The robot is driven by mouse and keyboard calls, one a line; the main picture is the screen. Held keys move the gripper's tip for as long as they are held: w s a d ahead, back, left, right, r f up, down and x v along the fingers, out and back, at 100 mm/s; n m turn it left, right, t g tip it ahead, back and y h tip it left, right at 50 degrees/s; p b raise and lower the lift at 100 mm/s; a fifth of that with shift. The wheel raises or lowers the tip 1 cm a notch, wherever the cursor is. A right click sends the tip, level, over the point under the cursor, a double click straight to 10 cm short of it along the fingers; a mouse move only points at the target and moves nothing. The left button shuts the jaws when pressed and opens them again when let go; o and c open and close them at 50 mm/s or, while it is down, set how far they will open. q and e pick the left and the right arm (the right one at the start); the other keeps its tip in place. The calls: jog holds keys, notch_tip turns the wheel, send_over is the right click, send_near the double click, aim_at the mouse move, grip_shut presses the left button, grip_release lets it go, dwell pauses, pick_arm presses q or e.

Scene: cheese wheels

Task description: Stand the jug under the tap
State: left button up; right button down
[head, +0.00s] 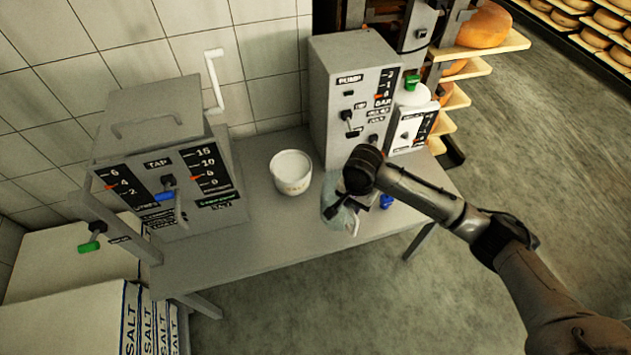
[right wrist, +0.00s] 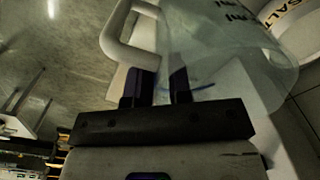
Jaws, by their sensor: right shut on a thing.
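The clear jug (head: 334,214) is at the front right of the grey table, partly hidden behind my right gripper and arm. My right gripper (right wrist: 155,88) is shut on the jug's pale handle (right wrist: 122,45); the jug's clear body (right wrist: 225,50) fills the upper right of the right wrist view. I cannot tell whether the jug touches the table. The tap is on the grey machine labelled TAP (head: 158,164) at the left of the table, with a blue lever (head: 164,197) on its front. The jug is to the right of this machine. My left gripper is out of view.
A white round tub (head: 291,172) stands between the tap machine and the jug. A grey PUMP machine (head: 350,85) stands behind the jug. The bare table front (head: 255,235) lies between jug and tap machine. White SALT boxes (head: 75,310) stand at the lower left.

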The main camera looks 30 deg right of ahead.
jog(key=w+a+f+m+b, duration=0.1)
jog(key=w+a+f+b, duration=0.4)
jog(key=w+a+f, duration=0.3)
notch_tip(320, 180, down, 3)
jog(key=shift+w+r+b, duration=0.1)
jog(key=shift+w+b, duration=0.25)
jog(key=shift+w, duration=0.35)
jog(key=shift+d, duration=0.1)
jog(key=c, duration=1)
grip_release()
jog(key=shift+c, duration=0.2)
